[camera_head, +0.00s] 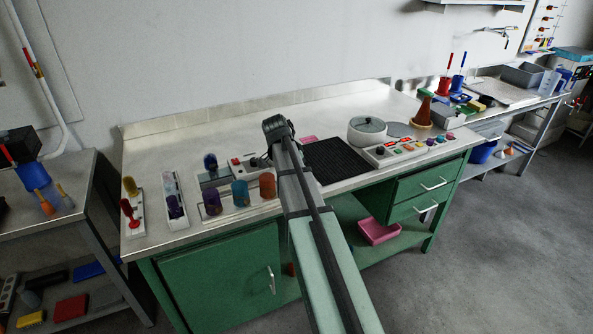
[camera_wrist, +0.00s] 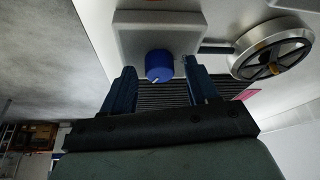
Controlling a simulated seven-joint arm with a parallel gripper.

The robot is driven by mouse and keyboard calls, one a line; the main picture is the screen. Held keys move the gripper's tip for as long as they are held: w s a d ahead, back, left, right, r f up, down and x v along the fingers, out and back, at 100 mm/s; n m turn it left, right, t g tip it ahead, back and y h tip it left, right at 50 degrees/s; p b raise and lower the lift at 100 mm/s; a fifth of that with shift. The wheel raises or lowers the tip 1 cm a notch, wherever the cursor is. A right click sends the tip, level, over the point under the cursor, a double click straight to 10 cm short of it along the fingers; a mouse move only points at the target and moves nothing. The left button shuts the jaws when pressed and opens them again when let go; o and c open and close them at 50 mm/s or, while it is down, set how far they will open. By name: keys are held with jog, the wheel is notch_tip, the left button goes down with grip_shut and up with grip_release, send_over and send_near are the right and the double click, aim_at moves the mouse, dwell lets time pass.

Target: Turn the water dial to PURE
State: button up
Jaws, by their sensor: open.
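A blue round dial (camera_wrist: 159,66) with a white pointer mark sits on a pale grey box (camera_wrist: 140,30) in the wrist view. No lettering is readable, so I cannot tell its setting. My gripper (camera_wrist: 160,68) is open, with one finger on each side of the dial and a visible gap to both. I cannot tell whether the fingertips reach past the dial's face. In the head view my arm reaches over the green bench, and the dial cannot be made out there.
A metal-rimmed wheel (camera_wrist: 272,50) is close to the right finger in the wrist view. In the head view, several coloured bottles stand left of my arm. A black ribbed mat (camera_head: 337,160), a round white pot (camera_head: 367,130) and a button panel (camera_head: 415,148) are to its right.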

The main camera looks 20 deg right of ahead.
jog(key=shift+r, duration=0.1)
jog(key=v, duration=1.3)
jog(key=shift+a+r, duration=0.2)
jog(key=shift+r, duration=0.05)
jog(key=shift+a, duration=0.1)
